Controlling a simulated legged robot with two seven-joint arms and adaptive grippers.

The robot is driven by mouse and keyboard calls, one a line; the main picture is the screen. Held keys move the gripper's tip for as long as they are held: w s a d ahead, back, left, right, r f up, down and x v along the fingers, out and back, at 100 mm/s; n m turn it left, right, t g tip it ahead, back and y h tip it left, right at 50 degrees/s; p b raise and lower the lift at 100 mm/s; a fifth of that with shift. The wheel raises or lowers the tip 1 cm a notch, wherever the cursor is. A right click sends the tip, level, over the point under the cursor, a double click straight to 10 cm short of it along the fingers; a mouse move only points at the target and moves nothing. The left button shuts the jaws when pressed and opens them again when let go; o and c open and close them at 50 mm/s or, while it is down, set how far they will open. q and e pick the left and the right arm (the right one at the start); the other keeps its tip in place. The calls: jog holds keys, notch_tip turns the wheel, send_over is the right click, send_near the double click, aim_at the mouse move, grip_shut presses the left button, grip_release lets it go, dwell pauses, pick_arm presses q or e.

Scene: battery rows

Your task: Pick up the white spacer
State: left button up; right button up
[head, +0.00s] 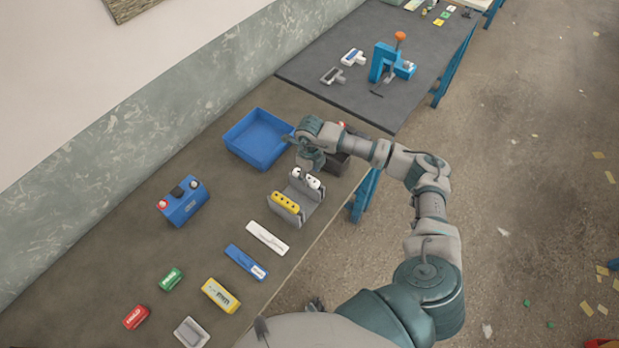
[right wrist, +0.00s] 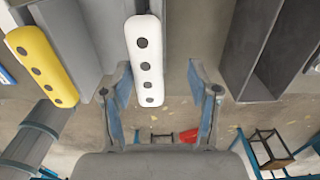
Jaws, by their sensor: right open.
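The white spacer (head: 306,178), a rounded white bar with a row of dark holes, sits in a grey slotted holder (head: 309,207) beside a yellow spacer (head: 285,202). In the right wrist view the white spacer (right wrist: 148,60) points down between the two blue-edged fingers of my right gripper (right wrist: 159,76). The fingers stand apart, one on each side, with visible gaps to it. The yellow spacer (right wrist: 42,66) is to the left there. In the head view my right gripper (head: 309,160) is just above the holder, its fingertips partly hidden. My left gripper is not seen.
A blue bin (head: 243,157) is behind the holder, and a dark box (head: 335,163) is beside it on the right, partly hidden by my arm. A white bar (head: 267,237), blue bar (head: 246,262) and yellow block (head: 221,295) lie nearer. The table's edge runs along the right.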

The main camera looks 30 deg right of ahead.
jog(key=shift+a, duration=0.3)
jog(key=shift+a+r, duration=0.25)
jog(key=shift+a, duration=0.4)
jog(key=c, duration=0.8)
jog(key=shift+a, duration=0.1)
grip_shut()
jog(key=shift+d, duration=0.35)
jog(key=shift+d+r, duration=0.2)
pick_arm(q)
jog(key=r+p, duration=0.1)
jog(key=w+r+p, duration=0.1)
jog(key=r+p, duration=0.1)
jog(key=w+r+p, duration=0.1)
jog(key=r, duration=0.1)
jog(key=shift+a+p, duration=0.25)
jog(key=shift+p, duration=0.05)
pick_arm(e)
notch_tip(320, 180, up, 17)
